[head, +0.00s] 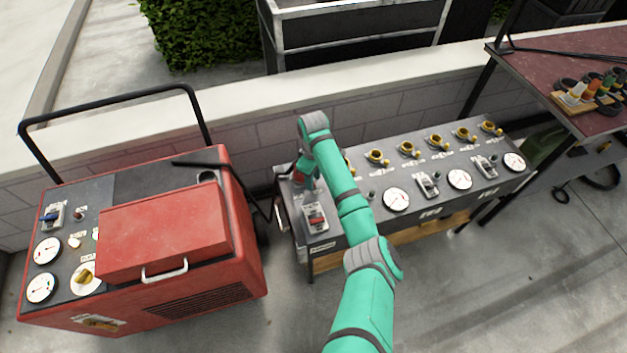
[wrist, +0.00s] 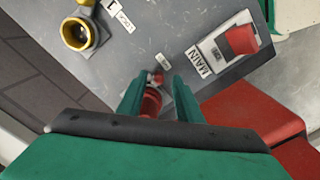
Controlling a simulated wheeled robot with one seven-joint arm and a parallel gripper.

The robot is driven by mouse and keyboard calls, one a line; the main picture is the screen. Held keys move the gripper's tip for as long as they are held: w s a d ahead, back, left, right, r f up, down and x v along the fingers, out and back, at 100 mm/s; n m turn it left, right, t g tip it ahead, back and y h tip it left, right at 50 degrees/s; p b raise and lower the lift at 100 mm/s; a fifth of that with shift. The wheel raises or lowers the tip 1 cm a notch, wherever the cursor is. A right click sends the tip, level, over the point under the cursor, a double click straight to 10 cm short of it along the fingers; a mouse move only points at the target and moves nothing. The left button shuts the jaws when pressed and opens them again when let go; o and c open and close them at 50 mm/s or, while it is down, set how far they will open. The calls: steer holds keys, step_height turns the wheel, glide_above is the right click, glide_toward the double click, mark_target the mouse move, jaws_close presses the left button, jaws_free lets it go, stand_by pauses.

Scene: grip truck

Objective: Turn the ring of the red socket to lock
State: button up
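The red socket (wrist: 152,101) shows between my two green fingers in the wrist view, with a smaller red part at its far end and a small white label beyond it. My gripper (wrist: 160,82) is open, with one finger on each side of the socket. Whether either finger touches the ring cannot be told. In the head view my gripper (head: 305,183) points down at the left end of the grey panel (head: 345,228), and my arm mostly hides the socket. The ring's lock marks cannot be read.
The red-handled MAIN switch (wrist: 242,40) is close on the right in the wrist view. A yellow socket (wrist: 80,35) is at upper left. Several yellow sockets line the panel's back in the head view. The red generator (head: 165,230) stands left; a wall (head: 250,125) runs behind.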

steer(key=shift+f, duration=0.75)
steer(key=shift+w, duration=0.1)
steer(key=shift+c, duration=0.6)
jaws_close()
steer(key=a+m, duration=0.1)
steer(key=m, duration=0.1)
steer(key=s+a+m, duration=0.1)
steer(key=m, duration=0.1)
steer(key=shift+s+a+m, duration=0.15)
steer(key=shift+s+m, duration=0.05)
steer(key=shift+m, duration=0.1)
steer(key=m, duration=0.1)
steer(key=a+m, duration=0.1)
steer(key=m, duration=0.1)
steer(key=shift+s+a, duration=0.15)
steer(key=shift+a, duration=0.15)
steer(key=shift+a+m, duration=0.45)
steer(key=shift+m, duration=0.65)
steer(key=shift+a+r, duration=0.1)
